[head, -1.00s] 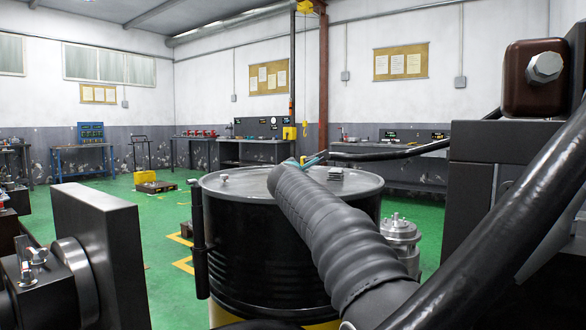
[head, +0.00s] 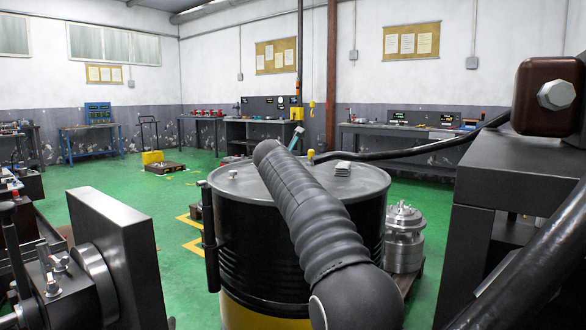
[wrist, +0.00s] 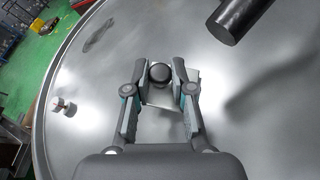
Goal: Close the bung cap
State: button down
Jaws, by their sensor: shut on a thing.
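My gripper (wrist: 161,76) is shut on a dark round cap in the wrist view, which looks like the bung cap (wrist: 160,72). The cap sits between the two fingertips, and its underside is hidden. The steel drum lid (wrist: 85,140) lies below; I cannot tell whether the cap touches it. In the head view my teal-marked gripper (head: 297,138) shows beyond my ribbed arm sleeve, over the far part of the drum (head: 245,240). The cap cannot be made out there.
A small bolt-like fitting (wrist: 63,106) stands on the lid at left. A dark pipe end (wrist: 238,20) is at upper right. A black hose (head: 420,140) runs toward the drum. A metal canister (head: 403,235) stands right of it.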

jog(key=shift+w+a+f+n+g+h, duration=0.1)
jog(key=shift+w+a+n+g+h, duration=0.1)
jog(key=shift+a+n+g+h, duration=0.25)
jog(key=shift+n, duration=0.35)
dwell(0.4)
jog(key=c, duration=1)
grip_release()
jog(key=shift+f, duration=0.1)
jog(key=shift+s, duration=0.1)
jog(key=v, duration=1.1)
jog(key=shift+s+a+r, duration=0.2)
jog(key=shift+s+r, duration=0.05)
